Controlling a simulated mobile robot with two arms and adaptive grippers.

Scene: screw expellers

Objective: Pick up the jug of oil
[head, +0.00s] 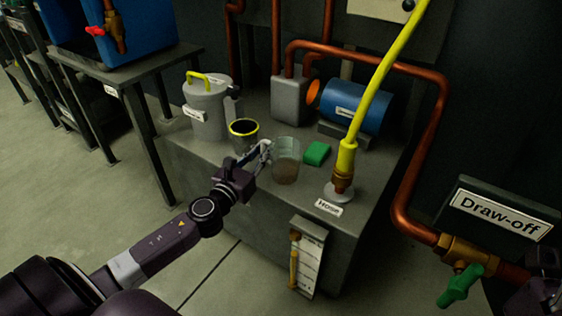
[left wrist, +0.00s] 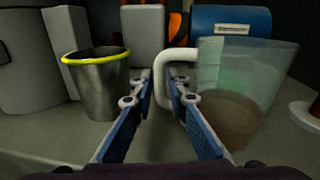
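The jug of oil (head: 286,160) is a clear beaker with brown liquid low inside, standing upright on the grey bench. In the left wrist view the jug (left wrist: 240,100) is at right, its white handle (left wrist: 172,75) toward my fingers. My left gripper (head: 264,150) is at the jug's left side. In the left wrist view its blue-padded fingers (left wrist: 166,92) are apart, with the handle near or between their tips. I cannot tell whether they touch it. Part of what looks like my right gripper (head: 545,285) shows at the lower right edge; its fingers cannot be made out.
A metal cup with a yellow rim (head: 244,134) stands close to my left gripper. A grey lidded can (head: 208,108) is behind it. A green block (head: 317,153), a yellow hose (head: 349,150) and a blue cylinder (head: 356,106) are to the jug's right.

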